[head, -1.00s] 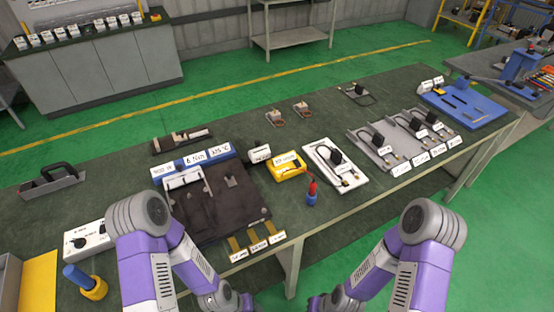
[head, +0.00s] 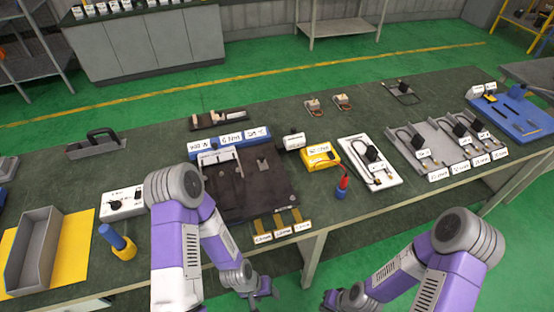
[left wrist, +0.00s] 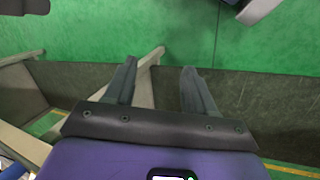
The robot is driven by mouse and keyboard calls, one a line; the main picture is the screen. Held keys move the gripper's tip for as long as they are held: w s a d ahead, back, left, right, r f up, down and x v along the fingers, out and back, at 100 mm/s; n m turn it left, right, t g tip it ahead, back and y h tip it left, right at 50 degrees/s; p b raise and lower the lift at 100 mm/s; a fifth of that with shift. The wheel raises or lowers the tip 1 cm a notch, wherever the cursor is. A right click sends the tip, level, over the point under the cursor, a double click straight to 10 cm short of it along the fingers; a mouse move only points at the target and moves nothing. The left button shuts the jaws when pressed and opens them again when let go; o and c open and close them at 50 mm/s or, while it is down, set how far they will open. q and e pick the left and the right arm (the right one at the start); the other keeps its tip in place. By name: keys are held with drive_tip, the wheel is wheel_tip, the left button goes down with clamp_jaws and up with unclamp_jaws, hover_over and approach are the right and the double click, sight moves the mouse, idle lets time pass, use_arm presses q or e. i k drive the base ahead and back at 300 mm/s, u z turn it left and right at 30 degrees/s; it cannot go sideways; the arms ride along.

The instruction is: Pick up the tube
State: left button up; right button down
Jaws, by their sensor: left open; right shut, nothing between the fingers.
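No single thing is clearly marked as the tube. A blue cylinder (head: 110,236) leans in a yellow round base (head: 124,250) at the table's left front. Thin bent tubes with black blocks lie on a white plate (head: 353,152) and on grey trays (head: 408,152) to the right. My left gripper (head: 268,292) is low in front of the table's front edge, apart from everything on top. In the left wrist view its two fingers (left wrist: 157,88) are spread and empty. My right gripper (head: 335,303) is at the bottom edge, partly cut off, shut and empty.
A dark fixture plate (head: 270,190) with labelled brass tabs sits at the table's front. A white control box (head: 122,203), an open grey bin (head: 30,255) and a yellow mat (head: 75,245) are at left. A red-and-blue piece (head: 341,190) stands near the front edge.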

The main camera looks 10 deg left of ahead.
sight(369, 158)
drive_tip(key=z, duration=0.45)
drive_tip(key=k, duration=0.15)
drive_tip(key=z, duration=1.45)
drive_tip(key=i, duration=1.05)
drive_tip(key=z, duration=0.05)
